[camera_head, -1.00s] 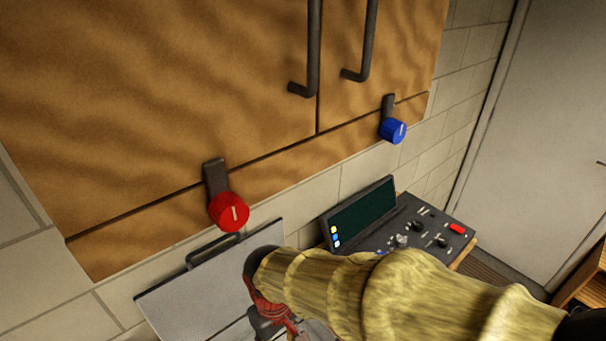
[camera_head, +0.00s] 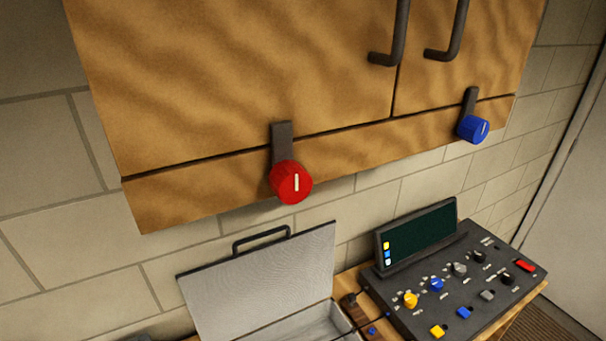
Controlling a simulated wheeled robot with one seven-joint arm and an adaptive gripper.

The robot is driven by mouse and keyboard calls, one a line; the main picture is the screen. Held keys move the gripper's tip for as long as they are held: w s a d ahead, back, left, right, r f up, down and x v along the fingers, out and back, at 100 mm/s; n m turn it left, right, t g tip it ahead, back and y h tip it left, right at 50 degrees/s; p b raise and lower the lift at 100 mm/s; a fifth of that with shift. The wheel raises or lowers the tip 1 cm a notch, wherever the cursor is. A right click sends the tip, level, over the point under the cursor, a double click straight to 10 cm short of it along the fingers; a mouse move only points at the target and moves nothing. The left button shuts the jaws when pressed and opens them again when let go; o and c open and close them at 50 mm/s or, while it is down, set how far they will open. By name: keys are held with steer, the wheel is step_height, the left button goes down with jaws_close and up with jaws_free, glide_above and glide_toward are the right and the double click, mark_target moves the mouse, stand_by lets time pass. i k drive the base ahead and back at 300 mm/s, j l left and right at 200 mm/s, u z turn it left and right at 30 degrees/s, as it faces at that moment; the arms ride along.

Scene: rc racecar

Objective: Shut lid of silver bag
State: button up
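The silver bag (camera_head: 343,315) is a hard silver case at the bottom of the head view. Its lid (camera_head: 262,285) stands raised and leans back toward the wall, with a dark handle (camera_head: 261,239) on its top edge. A part of the pale inside of the case shows at the lid's lower right. The front of the case is cut off by the frame's lower edge. My gripper is not in the picture.
A control panel (camera_head: 477,287) with a dark screen (camera_head: 419,237) and several knobs stands right of the case on a wooden table. A wooden cabinet (camera_head: 250,80) hangs above, with a red knob (camera_head: 292,183) and a blue knob (camera_head: 473,129) along its bottom.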

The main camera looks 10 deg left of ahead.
mark_target(230, 298)
steer(key=k+u, duration=0.1)
steer(key=u, duration=1.2)
